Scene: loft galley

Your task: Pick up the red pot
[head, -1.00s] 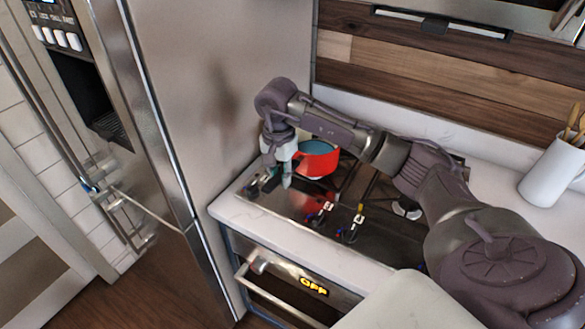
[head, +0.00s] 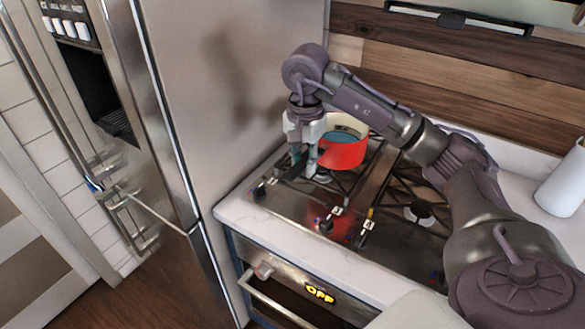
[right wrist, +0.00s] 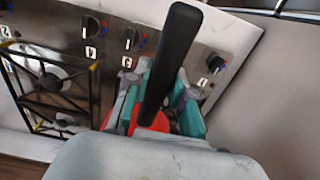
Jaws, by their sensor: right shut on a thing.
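The red pot (head: 344,155) has a blue inside and shows above the left part of the stovetop in the head view. It looks raised a little off the burner grate. My right gripper (head: 304,167) is at its left side, coming down from above. In the right wrist view, the gripper (right wrist: 160,95) is shut on the pot's long black handle (right wrist: 172,62), which runs between the teal fingers. Only a bit of the red body (right wrist: 158,122) shows there; the rest is hidden by the gripper. My left gripper is not in view.
The gas stovetop (head: 290,210) has black grates (head: 412,205) and knobs along its front. A tall steel fridge (head: 230,100) stands close on the left. A white jug (head: 563,185) stands on the counter at right. The oven display (head: 320,294) reads OFF.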

